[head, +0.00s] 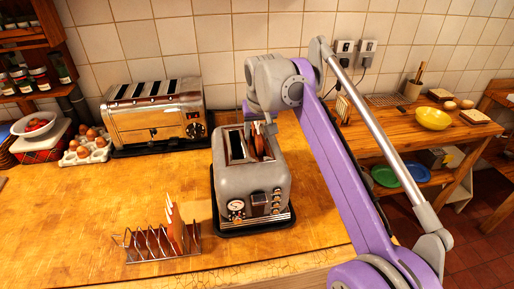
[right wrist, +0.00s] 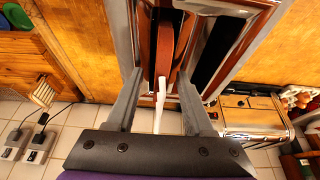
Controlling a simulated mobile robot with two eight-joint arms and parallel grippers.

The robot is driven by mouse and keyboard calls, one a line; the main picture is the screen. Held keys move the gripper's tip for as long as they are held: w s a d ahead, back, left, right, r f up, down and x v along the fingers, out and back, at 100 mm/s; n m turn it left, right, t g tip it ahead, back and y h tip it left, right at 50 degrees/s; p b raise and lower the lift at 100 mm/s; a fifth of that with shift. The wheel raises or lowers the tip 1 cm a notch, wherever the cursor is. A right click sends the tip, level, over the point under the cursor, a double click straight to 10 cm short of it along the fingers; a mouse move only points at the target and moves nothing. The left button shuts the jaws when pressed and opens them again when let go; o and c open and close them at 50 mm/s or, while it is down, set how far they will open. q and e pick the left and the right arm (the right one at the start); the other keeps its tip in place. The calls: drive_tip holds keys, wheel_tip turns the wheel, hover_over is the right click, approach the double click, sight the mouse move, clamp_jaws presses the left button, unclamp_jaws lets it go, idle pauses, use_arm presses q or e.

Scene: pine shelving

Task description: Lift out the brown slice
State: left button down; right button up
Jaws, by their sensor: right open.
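The grey two-slot toaster (head: 252,180) stands on a dark tray on the wooden counter. A brown slice (head: 260,145) sticks up in its right slot; the left slot looks dark and empty. In the right wrist view the brown slice (right wrist: 165,45) stands in the slot, just past the fingertips. My right gripper (head: 262,127) is over the toaster's back end, open, pointing down. In the right wrist view its fingers (right wrist: 160,78) are spread to either side of the slot, with a thin white strip between them that I cannot identify. My left gripper is not in view.
A wire toast rack (head: 150,247) holding brown slices stands at the front left. A chrome four-slot toaster (head: 155,118) stands behind left, beside an egg tray (head: 86,148). My purple right arm covers the counter's right side. The left counter front is clear.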

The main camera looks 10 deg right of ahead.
clamp_jaws()
idle(1.4)
